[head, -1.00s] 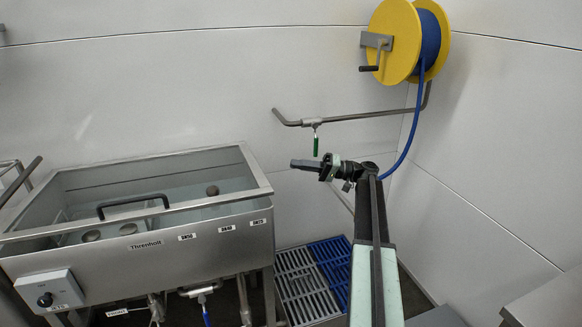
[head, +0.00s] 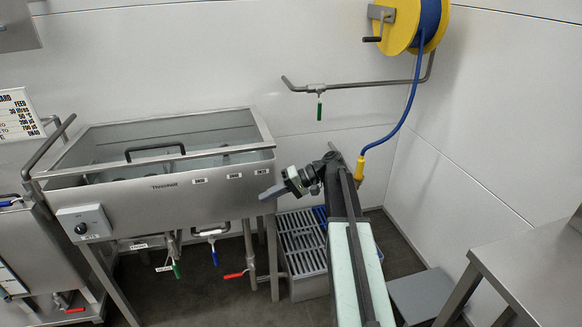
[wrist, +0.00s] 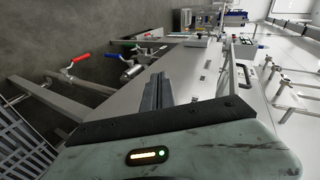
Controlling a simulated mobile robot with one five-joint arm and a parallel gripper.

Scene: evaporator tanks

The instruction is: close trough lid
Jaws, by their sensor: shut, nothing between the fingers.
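The steel trough (head: 165,206), labelled Threnholt, stands at left of centre in the head view; its front also shows in the wrist view (wrist: 195,68). A black handle (head: 155,150) lies over the top opening, inside the rim (head: 258,130). I cannot tell how the lid sits. My gripper (head: 271,192) is shut and empty. In the head view it appears at the trough's right end, below rim height; contact cannot be told. In the wrist view my gripper (wrist: 157,88) points along the trough's front, with the black handle (wrist: 243,72) beyond to the right.
A grey knob box (head: 84,223) is on the trough's left front. Red, blue and green valve handles hang below. A grated crate (head: 303,245) stands right of the trough. A wall pipe (head: 360,83) and hose reel (head: 408,22) are behind. A steel table (head: 520,262) is at right.

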